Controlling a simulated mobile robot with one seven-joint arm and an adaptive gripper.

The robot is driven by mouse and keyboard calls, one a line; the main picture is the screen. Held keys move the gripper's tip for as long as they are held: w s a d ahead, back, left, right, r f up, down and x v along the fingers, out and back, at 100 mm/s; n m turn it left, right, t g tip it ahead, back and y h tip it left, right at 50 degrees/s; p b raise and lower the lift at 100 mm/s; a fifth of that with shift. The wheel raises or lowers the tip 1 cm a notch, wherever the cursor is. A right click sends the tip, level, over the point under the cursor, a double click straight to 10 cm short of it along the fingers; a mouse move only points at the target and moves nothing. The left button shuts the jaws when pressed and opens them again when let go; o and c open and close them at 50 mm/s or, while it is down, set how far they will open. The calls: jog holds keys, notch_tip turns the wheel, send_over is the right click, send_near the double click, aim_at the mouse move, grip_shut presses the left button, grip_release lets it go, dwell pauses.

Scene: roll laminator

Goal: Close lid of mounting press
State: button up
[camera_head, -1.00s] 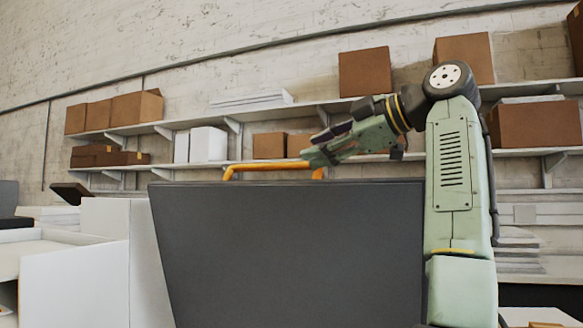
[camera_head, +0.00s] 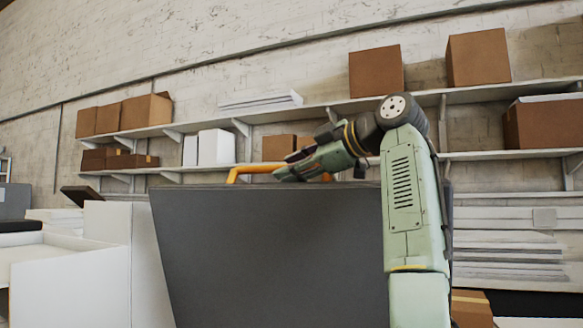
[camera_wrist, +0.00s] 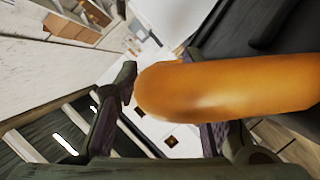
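The lid of the press shows as a large dark grey panel (camera_head: 270,255) standing raised in the head view. An orange bar handle (camera_head: 255,169) runs along its top edge. My gripper (camera_head: 287,173) reaches in from the right at the handle, low over the lid's top edge. In the wrist view the orange handle (camera_wrist: 225,90) is very close and crosses in front of the fingers, hiding much of the right one. The fingers (camera_wrist: 165,100) stand apart; whether they touch the handle I cannot tell. The press body below is hidden by the lid.
White boxes (camera_head: 75,285) stand to the left of the lid. Wall shelves (camera_head: 270,118) with brown cartons (camera_head: 376,72) and white stacks run behind. A brown carton (camera_head: 471,309) sits low at the right, behind my arm.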

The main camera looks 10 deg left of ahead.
jog(key=shift+w+a+f, duration=0.1)
jog(key=shift+w+a, duration=0.05)
jog(key=shift+a, duration=0.1)
jog(key=shift+c, duration=0.5)
grip_shut()
